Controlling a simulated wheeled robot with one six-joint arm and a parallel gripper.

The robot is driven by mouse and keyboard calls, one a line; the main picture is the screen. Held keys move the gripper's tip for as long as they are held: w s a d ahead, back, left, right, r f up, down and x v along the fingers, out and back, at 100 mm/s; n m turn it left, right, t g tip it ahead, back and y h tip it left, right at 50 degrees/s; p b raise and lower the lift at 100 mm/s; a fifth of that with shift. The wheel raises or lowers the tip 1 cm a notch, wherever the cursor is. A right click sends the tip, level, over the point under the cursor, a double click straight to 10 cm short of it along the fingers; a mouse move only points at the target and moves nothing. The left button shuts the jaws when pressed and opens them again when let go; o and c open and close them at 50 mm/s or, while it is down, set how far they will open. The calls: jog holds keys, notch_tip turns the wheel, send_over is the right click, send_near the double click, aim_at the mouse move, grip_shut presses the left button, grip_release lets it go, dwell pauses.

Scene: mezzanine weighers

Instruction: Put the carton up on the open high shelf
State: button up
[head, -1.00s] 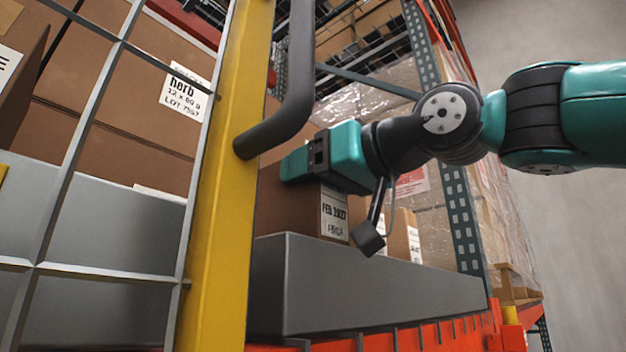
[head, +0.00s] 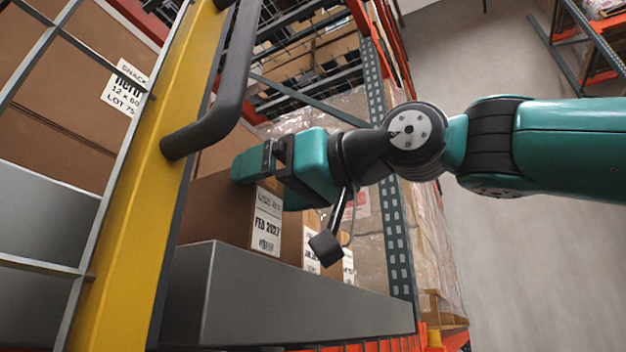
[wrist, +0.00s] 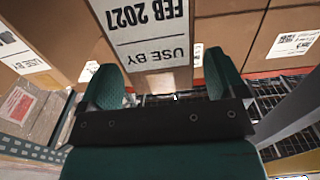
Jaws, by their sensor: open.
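A brown carton (head: 212,205) with a white "FEB 2027" label stands on a shelf behind a grey front ledge (head: 300,295) in the head view. My gripper (head: 258,163) is open at the carton's upper part. In the wrist view the carton's label (wrist: 145,30) faces me, upside down, beyond and between my spread fingers (wrist: 163,75). No gap or contact between fingers and carton can be made out. I cannot tell which surface is the open high shelf.
A yellow post (head: 140,190) with a bent dark bar (head: 215,120) stands close left of my gripper. Wire mesh (head: 78,275) fronts more boxes at far left. Smaller cartons (head: 312,245) stand right of the labelled one. Wrapped stock (head: 430,235) and clear floor (head: 530,260) lie right.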

jog(key=b+v, duration=0.2)
jog(key=v, duration=0.5)
jog(key=w+d+f+m+g+h, duration=0.1)
jog(key=w+d+f+m+h, duration=0.15)
jog(key=f, duration=1.05)
jog(key=w+d+f+m+g+h, duration=0.15)
jog(key=f+h, duration=0.25)
jog(key=f, duration=1)
jog(key=s+d+f+g+h, duration=0.2)
jog(key=s+f, duration=0.5)
jog(key=f, duration=0.5)
jog(key=s+d+f+g+h, duration=0.2)
jog(key=s+d+f+g, duration=0.2)
jog(key=s+d+f, duration=0.3)
notch_tip(320, 180, down, 5)
jog(key=shift+s+r+m+g+h, duration=0.1)
jog(key=shift+s+m+g+h, duration=0.15)
jog(key=shift+m+g+h, duration=0.15)
jog(key=shift+d, duration=0.1)
